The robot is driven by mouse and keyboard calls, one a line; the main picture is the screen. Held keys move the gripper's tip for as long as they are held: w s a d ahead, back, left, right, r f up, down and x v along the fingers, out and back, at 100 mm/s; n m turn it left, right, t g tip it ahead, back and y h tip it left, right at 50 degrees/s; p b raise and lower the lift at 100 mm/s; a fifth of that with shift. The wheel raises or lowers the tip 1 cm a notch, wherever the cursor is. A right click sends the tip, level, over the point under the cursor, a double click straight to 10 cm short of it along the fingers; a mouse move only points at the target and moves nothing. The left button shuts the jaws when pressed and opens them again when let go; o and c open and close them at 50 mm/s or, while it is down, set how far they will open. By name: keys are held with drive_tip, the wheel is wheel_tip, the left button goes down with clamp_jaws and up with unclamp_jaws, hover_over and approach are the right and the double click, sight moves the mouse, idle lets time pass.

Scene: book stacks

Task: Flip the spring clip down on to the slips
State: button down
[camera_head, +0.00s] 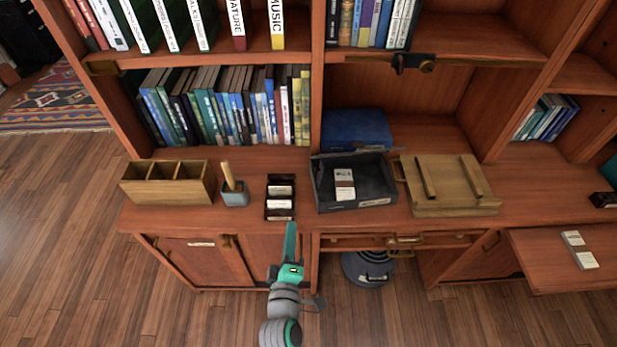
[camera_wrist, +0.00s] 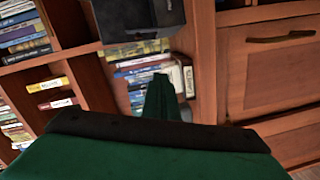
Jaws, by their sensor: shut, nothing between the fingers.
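A small stack of white slips (camera_head: 344,180) lies in the dark open tray (camera_head: 322,190) on the desk. Another pair of pale slips (camera_head: 579,250) lies on the pulled-out board at the right, with a darker band across the middle. I cannot make out the spring clip for certain in either view. My gripper (camera_head: 291,228) is shut and empty, pointing toward the desk's front edge, just in front of the small black card box (camera_head: 280,216). In the wrist view the shut green fingers (camera_wrist: 160,80) point toward book spines; no slips are recognisable there.
A wooden divided box (camera_head: 166,189), a pen cup (camera_head: 235,194) and a wooden board with two bars (camera_head: 450,190) stand along the desk. Bookshelves rise behind. A round dark stool (camera_head: 368,270) is under the desk.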

drive_tip(key=w+r+n+h, duration=0.1)
drive_tip(key=w+r, duration=0.3)
drive_tip(key=w, duration=0.1)
drive_tip(key=shift+w+n+t, duration=0.3)
drive_tip(key=shift+w+n, duration=0.05)
drive_tip(key=shift+n, duration=0.05)
drive_tip(key=w+d, duration=0.5)
drive_tip(key=w, duration=0.5)
drive_tip(key=shift+w+f, duration=0.2)
drive_tip(key=shift+f, duration=0.15)
